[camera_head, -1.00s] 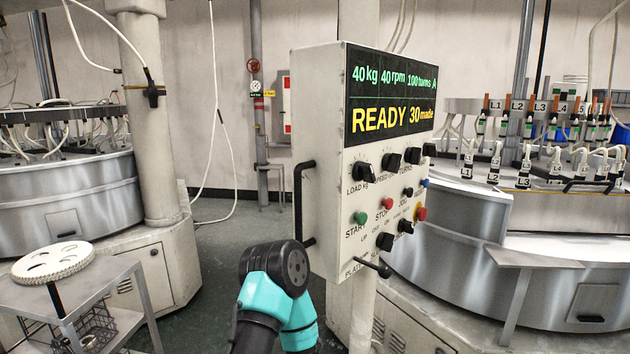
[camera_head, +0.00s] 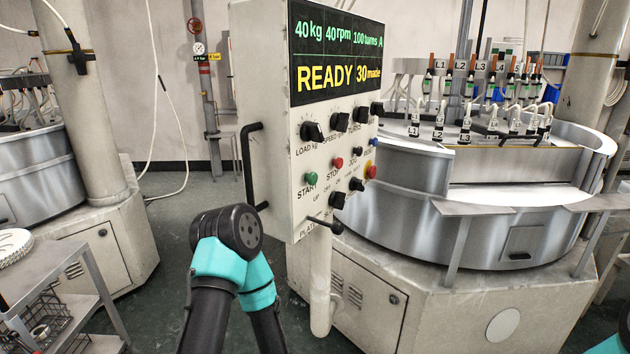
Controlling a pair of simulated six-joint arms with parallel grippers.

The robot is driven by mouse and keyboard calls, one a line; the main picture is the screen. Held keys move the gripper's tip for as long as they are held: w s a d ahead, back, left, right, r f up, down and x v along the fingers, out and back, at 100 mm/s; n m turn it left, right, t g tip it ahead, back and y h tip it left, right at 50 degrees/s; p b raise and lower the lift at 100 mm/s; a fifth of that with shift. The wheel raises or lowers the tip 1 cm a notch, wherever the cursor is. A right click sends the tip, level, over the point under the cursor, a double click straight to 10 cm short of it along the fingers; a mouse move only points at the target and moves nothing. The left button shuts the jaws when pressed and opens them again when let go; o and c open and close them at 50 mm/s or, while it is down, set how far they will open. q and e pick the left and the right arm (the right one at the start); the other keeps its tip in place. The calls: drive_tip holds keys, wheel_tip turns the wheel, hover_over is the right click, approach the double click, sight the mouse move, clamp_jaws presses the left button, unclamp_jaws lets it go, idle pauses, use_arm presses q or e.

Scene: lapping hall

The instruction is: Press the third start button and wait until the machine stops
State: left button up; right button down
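A control panel (camera_head: 262,95) on a post stands in the middle of the view. Its display (camera_head: 337,58) reads "40kg 40rpm 100turns A" and "READY 30 made". Below it are a green START button (camera_head: 311,179), a red STOP button (camera_head: 337,162), several black knobs and a red button on yellow (camera_head: 371,172). Only one button labelled START shows. A lapping machine (camera_head: 400,185) stands behind the panel to the right. A teal and black arm of mine rises in front of the panel's lower left; its gripper is not visible. A bit of teal shows at the lower right edge.
A black handle (camera_head: 246,165) sticks out from the panel's left side and a black lever (camera_head: 325,225) from its lower edge. A metal cart (camera_head: 62,272) with a white disc (camera_head: 14,246) stands at left. Another round machine (camera_head: 35,180) is behind it.

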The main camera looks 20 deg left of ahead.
use_arm(q)
clamp_jaws()
idle(0.5)
idle(0.9)
